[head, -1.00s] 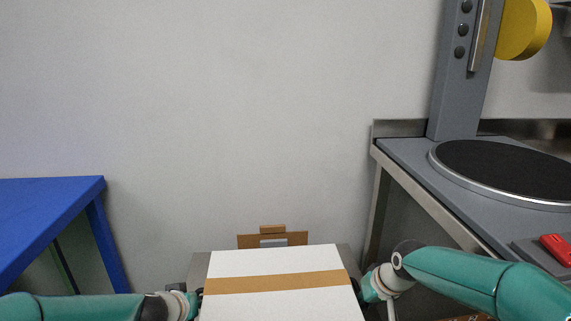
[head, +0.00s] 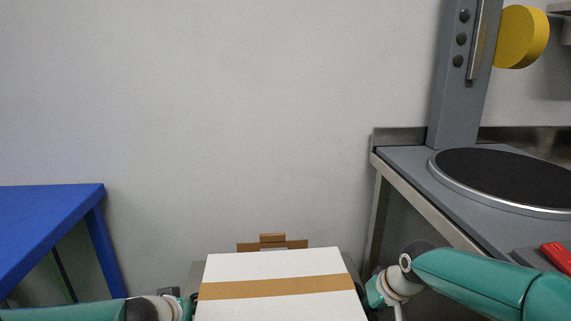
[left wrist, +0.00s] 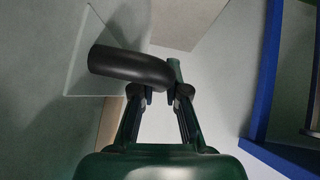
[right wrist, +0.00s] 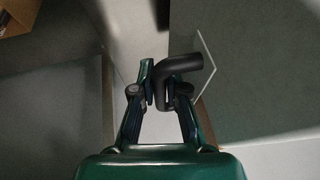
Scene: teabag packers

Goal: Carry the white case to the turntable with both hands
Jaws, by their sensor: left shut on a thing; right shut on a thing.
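The white case (head: 275,265) with a brown tape band is at the bottom middle of the head view, between my two arms. My left gripper (left wrist: 160,92) is shut on a black handle (left wrist: 125,68) at the case's side in the left wrist view. My right gripper (right wrist: 160,88) is shut on the other black handle (right wrist: 185,66) in the right wrist view. In the head view both gripper tips are hidden beside the case. The turntable (head: 505,178), a black disc with a light rim, is on the grey machine at the right, apart from the case.
A blue table (head: 50,225) stands at the left. The grey machine (head: 400,160) has a tall column (head: 456,90) behind the turntable and a red switch (head: 556,257) near its front. A bare wall fills the middle back.

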